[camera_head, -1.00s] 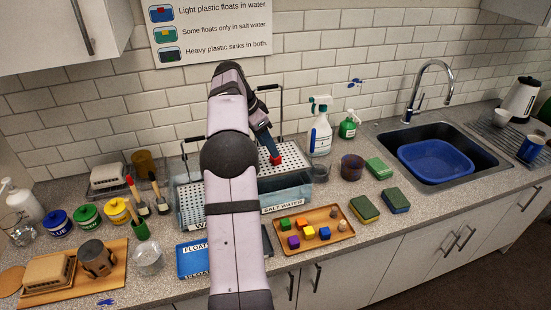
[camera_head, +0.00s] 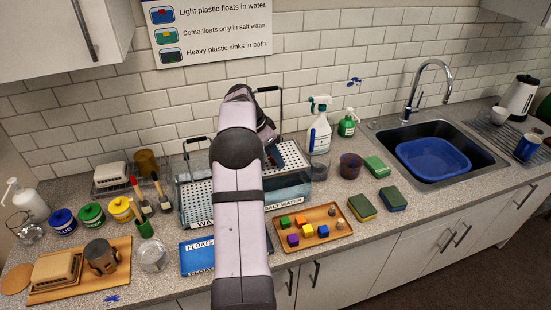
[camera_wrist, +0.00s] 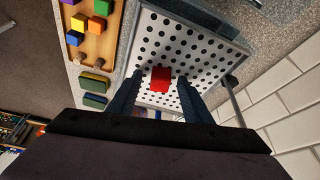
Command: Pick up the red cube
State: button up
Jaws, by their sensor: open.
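The red cube (camera_wrist: 160,79) sits on a white perforated tray (camera_wrist: 205,33) in the wrist view. My gripper (camera_wrist: 160,88) is open, with one dark finger on each side of the cube and visible gaps between. In the head view my gripper (camera_head: 276,158) is over the right perforated tray (camera_head: 296,156), above the tank labelled salt water. The cube is hidden there behind my gripper and arm. I cannot tell how far the fingertips are above the tray.
A wire handle (camera_wrist: 234,97) rises beside the tray. A wooden tray (camera_head: 339,226) of coloured cubes lies in front of the tanks. The sink (camera_head: 388,142) is farther right.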

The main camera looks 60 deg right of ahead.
grip_shut()
notch_tip(320, 180, up, 10)
jog(key=b, duration=0.1)
dwell(0.6)
